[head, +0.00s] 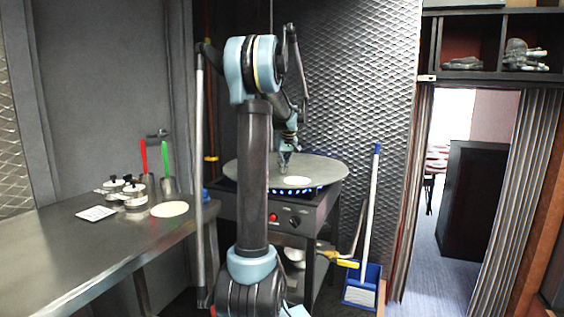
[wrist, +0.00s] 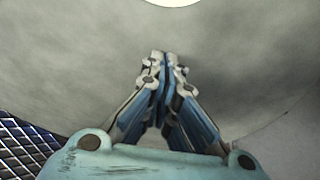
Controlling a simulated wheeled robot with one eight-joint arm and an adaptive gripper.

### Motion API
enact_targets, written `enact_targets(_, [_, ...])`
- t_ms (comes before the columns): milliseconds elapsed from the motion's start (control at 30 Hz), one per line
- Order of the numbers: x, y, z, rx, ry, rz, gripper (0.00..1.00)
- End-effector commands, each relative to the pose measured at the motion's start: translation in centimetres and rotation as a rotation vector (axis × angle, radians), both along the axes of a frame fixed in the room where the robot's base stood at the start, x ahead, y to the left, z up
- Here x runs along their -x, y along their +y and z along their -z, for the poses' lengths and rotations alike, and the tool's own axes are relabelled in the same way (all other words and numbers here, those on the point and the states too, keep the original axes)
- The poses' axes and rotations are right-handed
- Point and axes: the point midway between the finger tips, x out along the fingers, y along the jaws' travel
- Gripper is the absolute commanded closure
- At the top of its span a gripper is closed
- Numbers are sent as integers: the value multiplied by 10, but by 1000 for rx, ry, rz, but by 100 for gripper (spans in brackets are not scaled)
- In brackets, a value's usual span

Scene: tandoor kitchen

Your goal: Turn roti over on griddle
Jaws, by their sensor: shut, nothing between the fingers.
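A pale round roti (head: 297,181) lies flat on the round grey griddle (head: 330,172) in the head view, near the griddle's front edge. In the wrist view only a white sliver of the roti (wrist: 164,3) shows at the top edge, beyond my fingertips. My gripper (head: 284,172) is over the griddle, just behind and left of the roti in the head view. In the wrist view its fingers (wrist: 161,58) are together, shut and empty, above the bare griddle surface (wrist: 80,50). I cannot tell whether the fingertips touch the griddle.
Blue flames burn under the griddle on a dark stove (head: 290,213). A steel counter (head: 100,245) at left holds another pale disc (head: 169,209), small pots (head: 134,196), a white card (head: 95,213) and red- and green-handled utensils. A textured metal wall (head: 350,80) stands close behind the griddle.

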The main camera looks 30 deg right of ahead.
Motion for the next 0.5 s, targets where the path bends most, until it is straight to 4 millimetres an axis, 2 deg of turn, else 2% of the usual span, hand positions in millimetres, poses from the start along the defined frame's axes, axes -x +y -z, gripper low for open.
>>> enact_targets(67, [-2, 0, 9, 0, 0, 0, 100])
enact_targets(300, [27, 2, 7, 0, 0, 1, 100])
enact_targets(500, [37, 2, 7, 0, 0, 0, 100])
